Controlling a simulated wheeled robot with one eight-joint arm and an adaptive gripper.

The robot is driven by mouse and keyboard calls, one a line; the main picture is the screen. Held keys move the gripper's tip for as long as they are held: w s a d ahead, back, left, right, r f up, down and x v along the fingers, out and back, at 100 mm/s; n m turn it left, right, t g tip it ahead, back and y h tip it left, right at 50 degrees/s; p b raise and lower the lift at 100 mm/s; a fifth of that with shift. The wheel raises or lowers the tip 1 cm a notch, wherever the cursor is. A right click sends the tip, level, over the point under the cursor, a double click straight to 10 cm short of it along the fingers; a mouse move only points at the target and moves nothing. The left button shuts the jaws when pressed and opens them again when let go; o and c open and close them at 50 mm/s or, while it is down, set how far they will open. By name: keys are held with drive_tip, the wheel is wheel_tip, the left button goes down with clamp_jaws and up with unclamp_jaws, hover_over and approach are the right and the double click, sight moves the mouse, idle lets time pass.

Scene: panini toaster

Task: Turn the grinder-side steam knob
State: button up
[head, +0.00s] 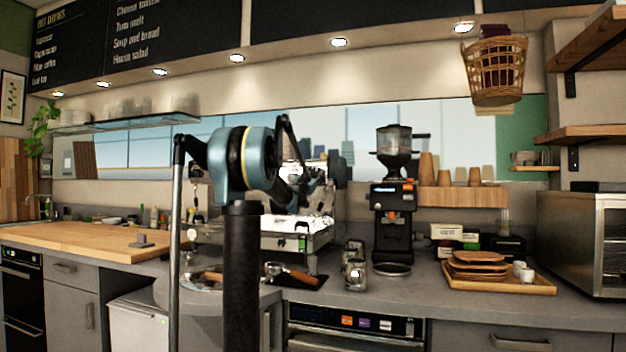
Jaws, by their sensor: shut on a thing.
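The coffee grinder (393,195) stands upright on the counter, with a clear hopper on top. The espresso machine (300,238) is to its left, largely hidden behind my arm. My gripper (298,182) is at the machine's upper front, small and partly covered by my own arm links. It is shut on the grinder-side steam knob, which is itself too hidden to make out. I cannot tell how far the knob is turned.
Metal pitchers (355,268) stand between machine and grinder. A portafilter (292,274) lies on a dark mat in front. A wooden tray (543,288) with plates and cups is to the right, beside a steel oven (585,245). A wicker basket (495,72) hangs above.

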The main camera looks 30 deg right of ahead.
drive_tip(key=m+g, duration=0.1)
drive_tip(key=m, duration=0.1)
drive_tip(key=m+g, duration=0.1)
drive_tip(key=m, duration=0.1)
drive_tip(key=m+g+h, duration=0.1)
drive_tip(key=m, duration=0.1)
drive_tip(key=shift+w+a+m, duration=0.25)
drive_tip(key=shift+m, duration=0.05)
drive_tip(key=shift+r+m+g, duration=0.1)
drive_tip(key=shift+m+g, duration=0.5)
drive_tip(key=shift+m, duration=0.8)
drive_tip(key=shift+m+g, duration=0.6)
drive_tip(key=shift+m, duration=0.8)
drive_tip(key=o, duration=1.1)
drive_tip(key=shift+c, duration=0.2)
drive_tip(key=v, duration=1.2)
drive_tip(key=shift+w+a+r, duration=0.1)
drive_tip(key=shift+w, duration=0.05)
